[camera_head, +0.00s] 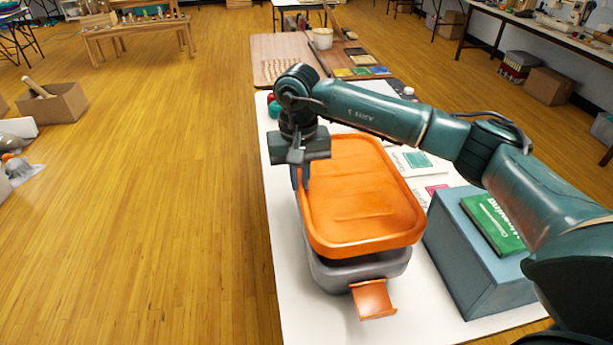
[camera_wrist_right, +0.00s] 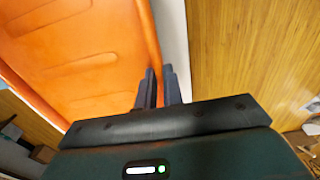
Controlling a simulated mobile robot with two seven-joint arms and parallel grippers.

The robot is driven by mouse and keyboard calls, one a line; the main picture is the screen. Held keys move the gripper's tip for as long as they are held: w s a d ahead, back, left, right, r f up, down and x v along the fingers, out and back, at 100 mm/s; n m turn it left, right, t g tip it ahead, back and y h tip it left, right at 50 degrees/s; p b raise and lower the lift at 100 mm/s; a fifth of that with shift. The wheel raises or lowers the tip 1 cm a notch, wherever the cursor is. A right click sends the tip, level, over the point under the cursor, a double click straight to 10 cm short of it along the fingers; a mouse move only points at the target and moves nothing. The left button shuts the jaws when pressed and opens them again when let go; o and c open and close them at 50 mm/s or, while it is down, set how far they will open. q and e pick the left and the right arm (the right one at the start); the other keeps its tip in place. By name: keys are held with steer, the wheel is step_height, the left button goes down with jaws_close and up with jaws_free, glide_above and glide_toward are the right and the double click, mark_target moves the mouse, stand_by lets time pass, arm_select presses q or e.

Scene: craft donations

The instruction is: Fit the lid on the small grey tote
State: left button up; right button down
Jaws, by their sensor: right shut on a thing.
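The orange lid (camera_head: 360,200) is above the small grey tote (camera_head: 340,275) in the head view. A dark gap shows between the lid's near end and the tote's rim, and the lid looks raised there. The far side of the tote is hidden under the lid. My right gripper (camera_head: 301,176) is shut on the lid's left edge. In the right wrist view its fingers (camera_wrist_right: 158,88) are at the edge of the lid (camera_wrist_right: 75,50). An orange tab (camera_head: 372,299) sticks out at the tote's near end. My left gripper is not in view.
The tote stands on a white table (camera_head: 305,318). A blue-grey box (camera_head: 465,260) with a green book (camera_head: 492,222) on it stands close on the right.

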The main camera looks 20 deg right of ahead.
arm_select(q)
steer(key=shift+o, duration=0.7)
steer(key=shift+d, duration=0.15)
arm_select(e)
steer(key=shift+w+d, duration=0.15)
steer(key=shift+d, duration=0.05)
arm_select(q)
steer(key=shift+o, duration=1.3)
arm_select(e)
steer(key=shift+f, duration=0.5)
steer(key=shift+f+b, duration=0.5)
steer(key=shift+f, duration=0.15)
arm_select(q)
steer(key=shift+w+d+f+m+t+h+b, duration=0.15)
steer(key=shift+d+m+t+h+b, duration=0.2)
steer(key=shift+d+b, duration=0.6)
arm_select(e)
step_height(320, 180, down, 3)
steer(key=shift+f, duration=0.1)
arm_select(q)
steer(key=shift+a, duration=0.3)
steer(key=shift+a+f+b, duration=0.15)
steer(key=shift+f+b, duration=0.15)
steer(key=shift+b, duration=0.1)
